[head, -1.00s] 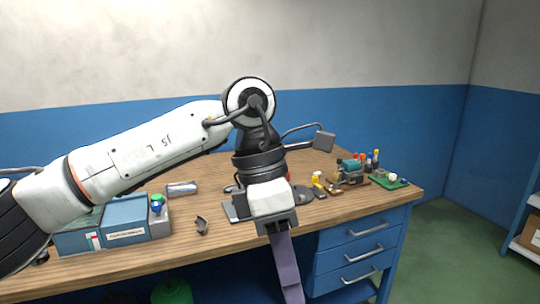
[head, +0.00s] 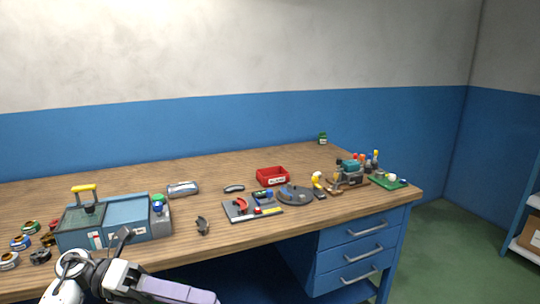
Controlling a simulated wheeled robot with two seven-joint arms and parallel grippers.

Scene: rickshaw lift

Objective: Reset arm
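My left arm comes in low at the bottom left of the head view, in front of the table's front edge. My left gripper (head: 180,291) points right, with a long pale purple piece at its end running to the bottom edge. I cannot make out two separate fingers, so its opening is unclear. My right arm and gripper are not in view.
A wooden workbench (head: 120,180) spans the view. On it are a blue toolbox (head: 127,216), a grey tray (head: 238,212), a red bin (head: 272,175), a green board (head: 388,181) and tape rolls (head: 20,242). Blue drawers (head: 355,250) are below right. The back of the bench is mostly clear.

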